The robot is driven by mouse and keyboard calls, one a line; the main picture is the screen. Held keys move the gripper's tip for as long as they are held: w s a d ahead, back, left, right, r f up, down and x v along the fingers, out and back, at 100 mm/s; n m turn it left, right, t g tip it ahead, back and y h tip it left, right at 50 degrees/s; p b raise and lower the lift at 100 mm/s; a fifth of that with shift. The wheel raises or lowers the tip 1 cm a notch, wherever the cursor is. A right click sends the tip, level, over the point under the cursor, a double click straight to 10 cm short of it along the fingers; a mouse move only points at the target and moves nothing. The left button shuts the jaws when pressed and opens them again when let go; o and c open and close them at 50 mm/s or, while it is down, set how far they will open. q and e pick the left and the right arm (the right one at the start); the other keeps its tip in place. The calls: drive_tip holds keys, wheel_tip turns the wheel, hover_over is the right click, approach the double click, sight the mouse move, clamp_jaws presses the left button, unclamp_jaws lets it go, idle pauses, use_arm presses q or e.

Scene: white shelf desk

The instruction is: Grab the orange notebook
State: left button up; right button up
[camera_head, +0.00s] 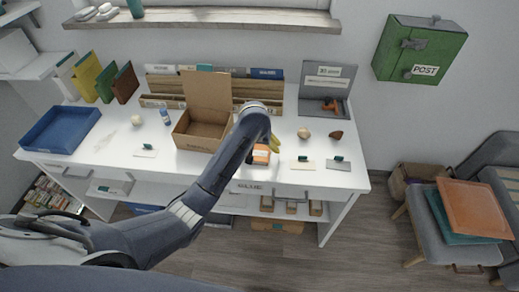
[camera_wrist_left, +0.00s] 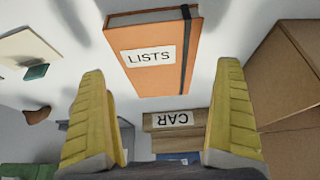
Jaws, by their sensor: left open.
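The orange notebook (camera_wrist_left: 150,62) has a white "LISTS" label and a dark elastic band. In the left wrist view it is at the top middle, beyond my fingertips. In the head view the notebook (camera_head: 261,157) is on the white desk near its front edge, partly hidden by my left arm. My left gripper (camera_head: 272,143) is above the desk beside it, largely hidden by its own wrist. In the left wrist view its yellow fingers (camera_wrist_left: 161,75) are wide apart with nothing gripped between them. My right gripper is not in view.
An open cardboard box (camera_head: 196,137) stands just left of the gripper. A wooden file rack (camera_head: 175,101) is behind it, and a blue tray (camera_head: 62,130) is at the far left. Small items and cards (camera_head: 303,165) lie to the right. A chair (camera_head: 425,222) stands right of the desk.

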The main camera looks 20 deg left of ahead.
use_arm(q)
drive_tip(key=shift+x, duration=1.3)
drive_tip(key=c, duration=1.3)
drive_tip(key=shift+c, duration=0.2)
